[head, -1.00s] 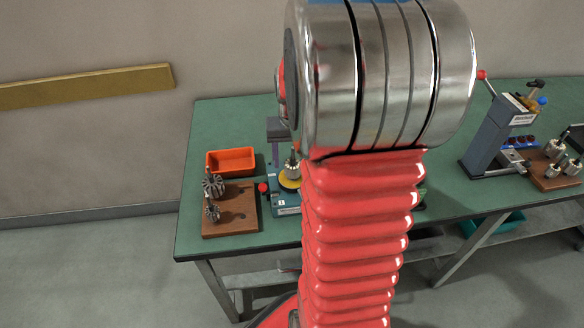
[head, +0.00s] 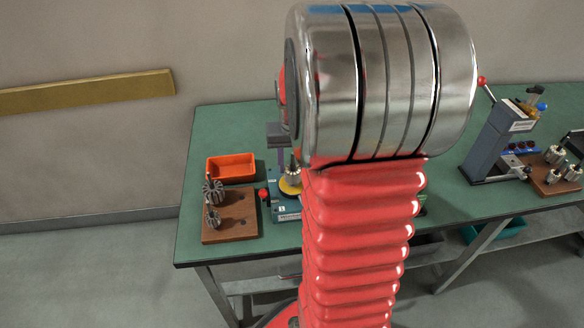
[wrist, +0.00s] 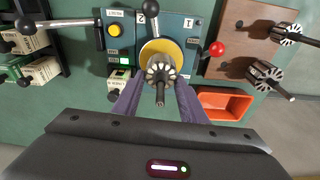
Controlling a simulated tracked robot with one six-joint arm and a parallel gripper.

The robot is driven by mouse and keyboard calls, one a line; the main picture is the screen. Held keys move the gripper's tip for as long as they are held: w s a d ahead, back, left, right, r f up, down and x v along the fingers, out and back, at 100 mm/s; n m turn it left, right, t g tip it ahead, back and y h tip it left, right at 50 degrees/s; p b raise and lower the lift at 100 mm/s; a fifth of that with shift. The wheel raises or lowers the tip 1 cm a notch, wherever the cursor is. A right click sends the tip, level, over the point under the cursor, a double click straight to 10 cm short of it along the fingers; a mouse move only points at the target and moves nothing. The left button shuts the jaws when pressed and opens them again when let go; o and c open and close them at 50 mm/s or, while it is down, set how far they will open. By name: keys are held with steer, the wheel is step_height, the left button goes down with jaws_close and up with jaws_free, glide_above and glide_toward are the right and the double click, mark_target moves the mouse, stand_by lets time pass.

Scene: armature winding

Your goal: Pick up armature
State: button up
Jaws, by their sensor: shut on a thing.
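The armature (wrist: 161,71) is a slotted metal cylinder with a shaft, seen from above in the wrist view. It stands over the yellow disc (wrist: 154,48) of the blue station (wrist: 177,25). My gripper (wrist: 160,84) has its purple fingers on either side of the armature and is shut on it. In the head view the armature (head: 293,174) shows just left of my red arm, upright above the yellow disc (head: 290,187). I cannot tell whether it touches the disc. My arm hides part of the station there.
A brown board (head: 231,225) with two armatures is left of the station, with an orange bin (head: 231,166) behind it. A red ball-ended lever (wrist: 218,48) sticks out beside the station. A grey lever machine (head: 497,145) stands at the right of the green bench (head: 226,118).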

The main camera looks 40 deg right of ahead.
step_height(320, 180, up, 10)
stand_by(0.5)
steer(key=shift+s+f, duration=0.1)
stand_by(0.9)
